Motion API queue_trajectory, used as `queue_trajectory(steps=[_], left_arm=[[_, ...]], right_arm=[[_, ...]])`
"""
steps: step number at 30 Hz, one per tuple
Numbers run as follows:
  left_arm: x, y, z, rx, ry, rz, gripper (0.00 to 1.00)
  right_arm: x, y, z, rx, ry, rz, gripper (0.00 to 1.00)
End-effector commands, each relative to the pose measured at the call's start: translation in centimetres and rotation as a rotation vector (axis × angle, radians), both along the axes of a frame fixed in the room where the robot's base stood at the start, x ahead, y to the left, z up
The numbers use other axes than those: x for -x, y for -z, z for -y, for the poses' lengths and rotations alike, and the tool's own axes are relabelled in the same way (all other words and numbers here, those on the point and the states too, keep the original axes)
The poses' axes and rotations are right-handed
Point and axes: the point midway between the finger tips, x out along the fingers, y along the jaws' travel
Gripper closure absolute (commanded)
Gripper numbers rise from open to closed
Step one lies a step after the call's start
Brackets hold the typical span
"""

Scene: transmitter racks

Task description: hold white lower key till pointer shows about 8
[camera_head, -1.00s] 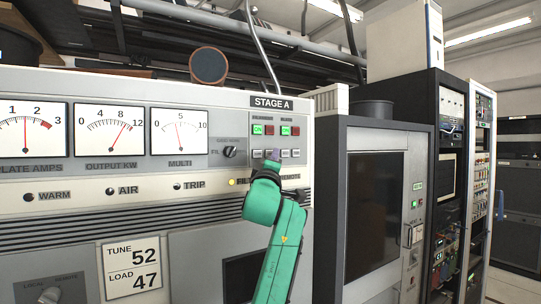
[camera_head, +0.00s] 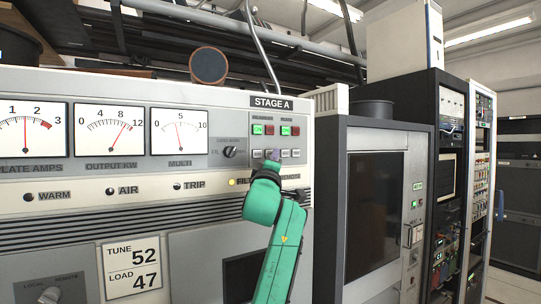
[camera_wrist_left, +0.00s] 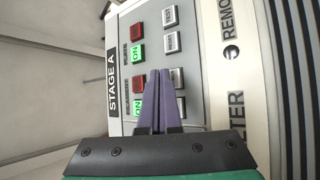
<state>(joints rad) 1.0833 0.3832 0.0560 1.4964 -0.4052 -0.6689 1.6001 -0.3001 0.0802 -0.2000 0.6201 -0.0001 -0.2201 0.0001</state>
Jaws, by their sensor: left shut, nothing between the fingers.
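My left gripper (camera_head: 273,155) is shut with nothing between its fingers, its tips at the row of white keys under the STAGE A label. In the left wrist view, its purple fingers (camera_wrist_left: 164,95) reach over the panel and partly cover the white keys. Uncovered white keys show beside it (camera_head: 257,154) and (camera_head: 284,154). The key at the tips is mostly hidden; I cannot tell whether it is pressed. The OUTPUT KW meter (camera_head: 109,132) has its needle slightly right of the 8. My right gripper is not in view.
Lit green ON keys (camera_head: 257,130) and red keys (camera_head: 295,131) sit just above the white row. A knob (camera_head: 230,152) is to the left. A dark rack (camera_head: 375,210) stands to the right.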

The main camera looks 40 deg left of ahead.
Motion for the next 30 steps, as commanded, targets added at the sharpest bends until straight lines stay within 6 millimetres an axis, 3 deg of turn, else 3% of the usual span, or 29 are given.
queue_trajectory(steps=[30], left_arm=[[-0.4,0.0,-1.3,0.001,0.000,0.000,1.00]], right_arm=[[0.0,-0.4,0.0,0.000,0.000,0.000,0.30]])
